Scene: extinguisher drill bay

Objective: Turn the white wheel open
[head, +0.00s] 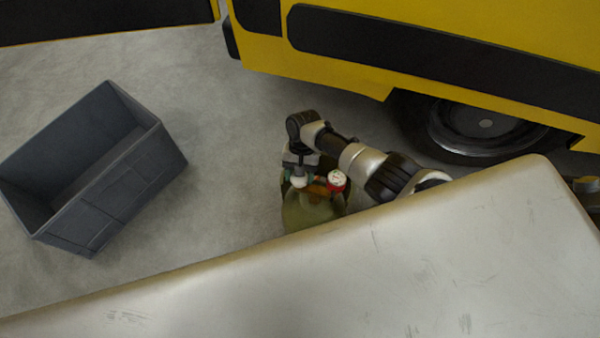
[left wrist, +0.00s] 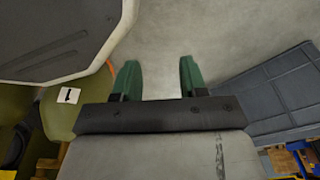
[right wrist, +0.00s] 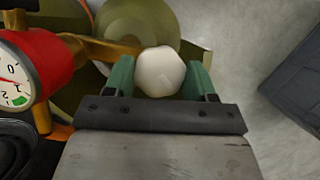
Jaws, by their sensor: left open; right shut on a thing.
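The white wheel (right wrist: 160,72) sits between the green fingers of my right gripper (right wrist: 160,78) in the right wrist view, and the gripper is shut on it. In the head view the white wheel (head: 299,181) shows just below my right gripper (head: 301,172), on top of an olive tank (head: 308,212). A red gauge (right wrist: 32,68) with a white dial is beside the wheel, joined by brass pipework; it also shows in the head view (head: 337,181). My left gripper (left wrist: 157,78) is open and empty over the grey floor in the left wrist view.
A grey open crate (head: 130,185) stands on the floor at the left. A yellow vehicle (head: 340,60) with a black wheel is at the back right. A pale slab (head: 400,270) fills the front and partly hides the tank. The floor between crate and tank is clear.

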